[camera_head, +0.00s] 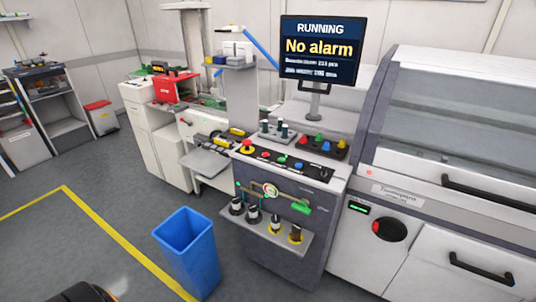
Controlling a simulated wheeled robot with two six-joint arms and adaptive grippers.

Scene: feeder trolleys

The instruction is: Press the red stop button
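A red mushroom-shaped button on a yellow base (247,145) sits at the left end of the dark control panel (290,165) on the grey console. A row of smaller coloured buttons, red and blue among them, runs to its right. The monitor (322,48) above the console reads "RUNNING" and "No alarm". Nothing touches the red button. Neither of my grippers shows; a dark rounded shape at the bottom left edge is too cut off to identify.
A blue bin (187,245) stands on the floor in front of the console's left side. A shelf with several dark-capped holders (265,225) juts from the console front. The white machine (435,185) with a red-and-black knob (390,229) stands right. Floor at left is clear.

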